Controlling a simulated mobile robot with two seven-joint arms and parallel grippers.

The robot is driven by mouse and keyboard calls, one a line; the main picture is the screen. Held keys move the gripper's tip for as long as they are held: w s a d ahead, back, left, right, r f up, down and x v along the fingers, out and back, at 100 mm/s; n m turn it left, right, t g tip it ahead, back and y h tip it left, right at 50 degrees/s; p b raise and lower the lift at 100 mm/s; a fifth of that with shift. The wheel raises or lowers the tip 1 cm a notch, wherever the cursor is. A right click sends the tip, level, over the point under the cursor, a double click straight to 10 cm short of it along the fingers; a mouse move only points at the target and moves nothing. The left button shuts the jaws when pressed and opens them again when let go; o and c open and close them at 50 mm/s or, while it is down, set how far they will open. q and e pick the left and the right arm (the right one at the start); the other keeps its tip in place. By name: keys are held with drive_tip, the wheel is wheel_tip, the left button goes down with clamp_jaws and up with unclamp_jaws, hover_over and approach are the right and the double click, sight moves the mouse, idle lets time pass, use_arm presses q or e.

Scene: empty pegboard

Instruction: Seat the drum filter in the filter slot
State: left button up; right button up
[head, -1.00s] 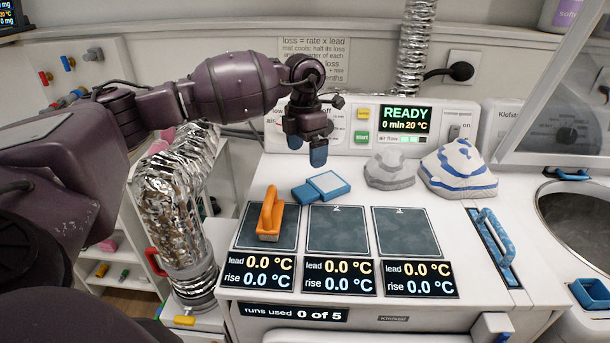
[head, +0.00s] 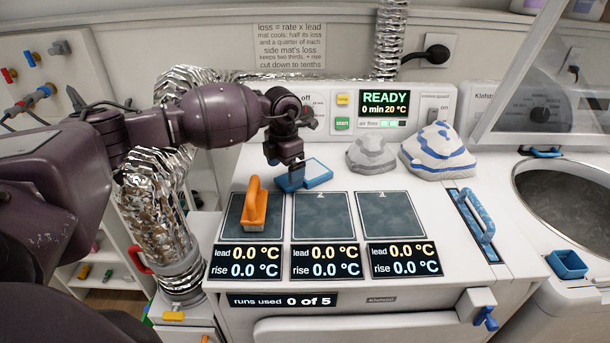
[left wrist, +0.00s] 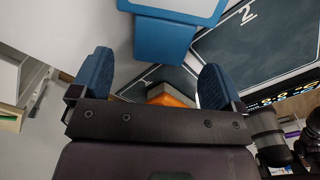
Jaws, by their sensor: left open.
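A flat blue-framed piece with a pale panel and a blue grip block, which looks like the drum filter (head: 318,174), lies on the white top behind the dark pads. It also shows at the top of the left wrist view (left wrist: 163,38). My left gripper (head: 286,163) is open and empty just above its grip block, pointing down. In the left wrist view my gripper (left wrist: 155,68) has its blue fingertips spread, with the block ahead of them. A dark slot strip (head: 462,205) with a blue handle (head: 478,218) is at the right; I cannot tell whether this is the filter slot.
An orange-handled tool (head: 254,205) stands on the left pad. Two other pads (head: 322,218) are bare. A grey folded cloth (head: 370,155) and a blue-striped white one (head: 437,152) lie behind. A control panel (head: 380,105) and silver duct (head: 155,200) bound the area.

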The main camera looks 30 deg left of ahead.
sight(286, 181)
use_arm(q)
wheel_tip(286, 181, down, 4)
drive_tip(key=shift+d+r, duration=0.1)
drive_tip(key=shift+r, duration=0.1)
drive_tip(key=shift+c, duration=0.2)
drive_tip(key=c, duration=1.1)
drive_tip(key=shift+o, duration=0.2)
drive_tip(key=shift+r, duration=0.1)
